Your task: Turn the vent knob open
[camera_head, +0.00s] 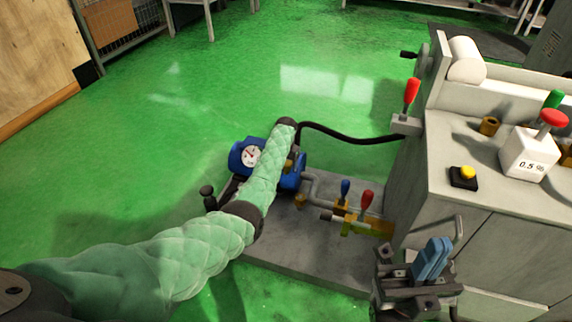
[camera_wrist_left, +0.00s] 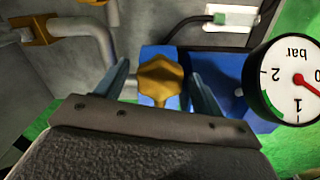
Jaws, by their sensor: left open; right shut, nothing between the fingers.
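The brass-coloured vent knob (camera_wrist_left: 158,78) is faceted and sits on a short stem in front of a blue body in the left wrist view. My left gripper (camera_wrist_left: 162,76) is open, with one blue-grey finger on each side of the knob. Gaps show between the knob and both fingers in this view; I cannot tell how deep it lies between them. In the head view my green-sleeved left arm hides the left fingers and most of the knob's area. My right gripper (camera_head: 431,260) is shut and empty at the lower right, its blue fingers together.
A pressure gauge (camera_wrist_left: 292,80) is close to the right finger in the wrist view. It sits on the blue pump unit (camera_head: 290,178) in the head view. Blue and red valve levers (camera_head: 367,199) stand nearby. The grey machine (camera_head: 480,190) fills the right. Green floor is clear behind.

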